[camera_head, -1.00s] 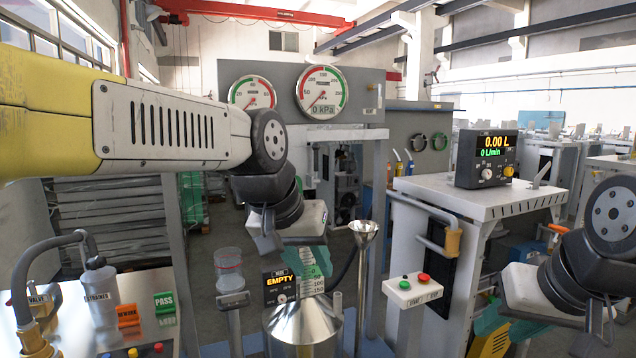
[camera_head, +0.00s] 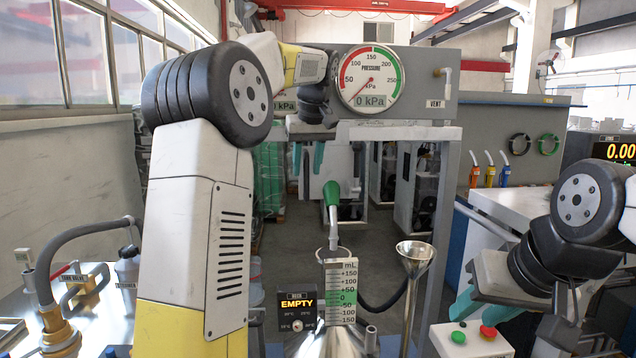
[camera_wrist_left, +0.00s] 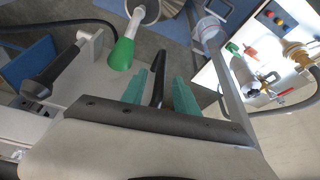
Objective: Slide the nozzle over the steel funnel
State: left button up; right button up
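The green nozzle (camera_head: 331,193) stands up with its grey spout pointing down into the neck of the measuring can (camera_head: 341,290). It also shows in the left wrist view (camera_wrist_left: 122,55). The steel funnel (camera_head: 415,255) stands on a thin stem to the right of the can. My left gripper (camera_head: 308,165) hangs beyond the nozzle, a little above and left of it, with fingers pointing down. In the left wrist view its teal fingers (camera_wrist_left: 160,92) are apart, with a dark bar visible between them. My right gripper (camera_head: 482,305) has its fingers apart at lower right, clear of the funnel.
An EMPTY display (camera_head: 297,310) stands left of the can. A button box (camera_head: 470,340) lies at lower right, below my right gripper. A pressure gauge (camera_head: 369,77) stands behind. A valve pipe (camera_head: 50,290) is at the left. A dark hose curves between can and funnel.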

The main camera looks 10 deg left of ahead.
aim_at(305, 181)
pick_arm(q)
jog(key=x, duration=0.5)
jog(key=shift+f, duration=0.15)
grip_shut()
dwell(1.3)
